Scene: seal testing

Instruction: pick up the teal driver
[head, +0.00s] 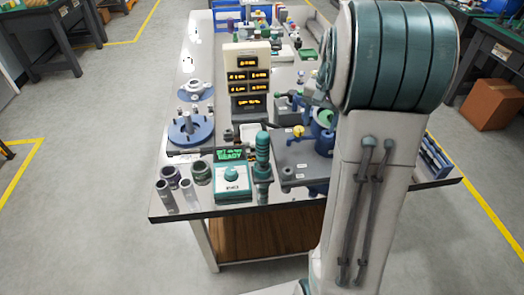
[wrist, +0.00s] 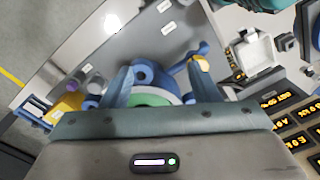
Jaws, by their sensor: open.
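A ribbed teal upright piece (head: 262,155), which looks like the teal driver, stands near the front edge of the table, right of a teal-topped box with a round knob. My gripper (wrist: 155,75) is open in the wrist view, its two blue-grey fingers apart, above a blue fixture (wrist: 144,74) with a green ring. I cannot tell whether anything touches the fingers. In the head view my arm hides much of the gripper, which is right of the teal piece and apart from it. A teal edge shows at the wrist view's top right; I cannot tell what it is.
The table (head: 165,212) also holds a display tower (head: 248,80), a blue round base with a post (head: 190,130), several grey cylinders, and the knob box (head: 231,182). A yellow-tipped handle (head: 298,131) stands by the blue fixture. A cardboard box (head: 492,104) sits on the floor right.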

